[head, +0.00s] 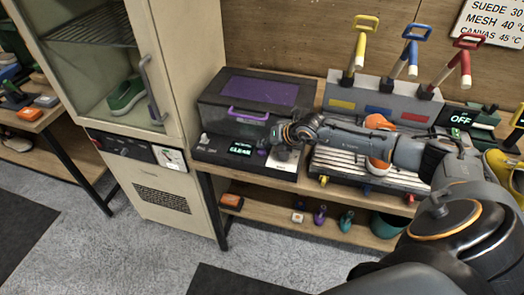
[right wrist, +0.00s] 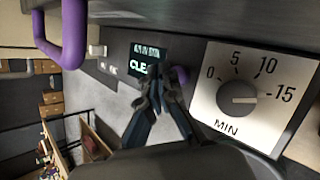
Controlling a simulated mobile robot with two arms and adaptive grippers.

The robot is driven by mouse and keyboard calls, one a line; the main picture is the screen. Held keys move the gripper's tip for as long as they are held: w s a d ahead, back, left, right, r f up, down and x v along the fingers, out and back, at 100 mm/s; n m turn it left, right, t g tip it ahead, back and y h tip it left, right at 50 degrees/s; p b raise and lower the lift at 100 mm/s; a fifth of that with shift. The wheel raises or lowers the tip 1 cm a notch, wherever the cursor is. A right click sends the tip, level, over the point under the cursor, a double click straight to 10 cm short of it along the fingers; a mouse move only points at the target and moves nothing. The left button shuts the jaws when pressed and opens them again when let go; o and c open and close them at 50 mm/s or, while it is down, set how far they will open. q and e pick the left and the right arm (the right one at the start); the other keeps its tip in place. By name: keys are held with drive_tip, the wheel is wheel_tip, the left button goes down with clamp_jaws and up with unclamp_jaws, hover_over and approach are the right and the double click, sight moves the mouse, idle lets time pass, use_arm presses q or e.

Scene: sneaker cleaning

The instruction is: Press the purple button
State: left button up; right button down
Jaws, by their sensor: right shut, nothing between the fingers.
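The purple button (head: 263,147) is on the dark control panel in front of the purple-lidded box. Only a small purple part of it shows. In the right wrist view a purple piece (right wrist: 181,73) shows just behind and beside my fingertips, partly hidden by them. My right gripper (head: 274,139) is shut and empty, with its tips very close to the button. The wrist view also shows the gripper's fingertips (right wrist: 158,82); I cannot tell whether they touch the button. A lit display (head: 241,149) reading "CLEAR" sits left of the button. My left gripper is out of view.
The box (head: 225,100) has a purple handle (head: 248,114) above the panel. A white timer dial (head: 283,163) is right of the button. A slatted tray (head: 345,164) with an orange shoe (head: 378,165) lies under my right arm. A tall cabinet (head: 160,190) stands left.

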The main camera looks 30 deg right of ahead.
sight(264, 152)
idle(0.8)
drive_tip(key=shift+f+b, duration=0.3)
drive_tip(key=shift+f, duration=0.1)
drive_tip(key=shift+f+b, duration=0.4)
drive_tip(key=shift+f, duration=0.15)
idle(0.6)
drive_tip(key=shift+r, duration=0.15)
drive_tip(key=shift+r+p, duration=0.75)
drive_tip(key=shift+r, duration=0.05)
drive_tip(key=shift+r+p, duration=1.95)
drive_tip(key=shift+r, duration=0.6)
